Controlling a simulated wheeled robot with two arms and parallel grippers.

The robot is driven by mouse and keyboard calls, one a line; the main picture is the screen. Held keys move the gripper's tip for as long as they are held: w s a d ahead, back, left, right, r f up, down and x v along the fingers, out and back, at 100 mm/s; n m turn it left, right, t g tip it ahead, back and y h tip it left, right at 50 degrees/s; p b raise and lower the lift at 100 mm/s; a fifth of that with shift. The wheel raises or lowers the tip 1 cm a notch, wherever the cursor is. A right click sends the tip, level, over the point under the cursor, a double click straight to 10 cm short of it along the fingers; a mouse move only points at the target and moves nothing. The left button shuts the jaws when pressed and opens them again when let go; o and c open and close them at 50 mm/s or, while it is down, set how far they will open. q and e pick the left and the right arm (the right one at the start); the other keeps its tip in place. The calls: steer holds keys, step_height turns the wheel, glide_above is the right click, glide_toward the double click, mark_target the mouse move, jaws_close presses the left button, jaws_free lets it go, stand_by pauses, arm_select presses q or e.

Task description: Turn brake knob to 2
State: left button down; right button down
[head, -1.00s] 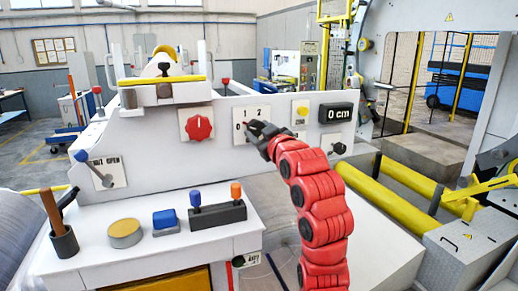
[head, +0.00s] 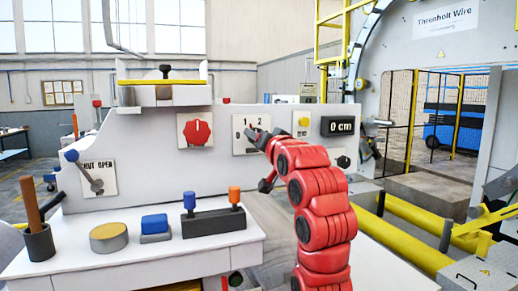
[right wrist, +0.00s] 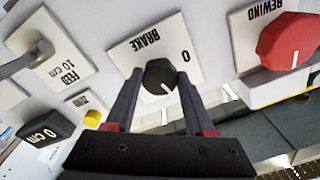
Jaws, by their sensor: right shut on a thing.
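The brake knob (right wrist: 160,77) is a round black knob on a white plate (right wrist: 120,55) marked BRAKE, seen upside down in the right wrist view. My right gripper (right wrist: 160,80) is shut on the knob, with one finger on each side. The knob's white line points to the lower right there. A 0 shows on the plate to the right; my gripper covers its lower part. In the head view the plate (head: 238,125) shows 1 and 2 along its top. My right gripper (head: 258,135) hides the knob there. My left gripper is not in view.
A red knob (head: 195,130) is left of the brake plate. A yellow button (head: 303,121) and a 0 cm display (head: 342,126) are to its right. A lever (head: 85,170) stands at far left. Several items, including a blue block (head: 155,223), sit on the ledge below.

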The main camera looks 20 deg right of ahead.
steer(key=m+b, duration=0.4)
steer(key=m, duration=0.5)
steer(key=shift+a+h, duration=0.1)
steer(key=shift+h, duration=0.2)
stand_by(0.4)
steer(key=shift+c, duration=1.3)
jaws_free()
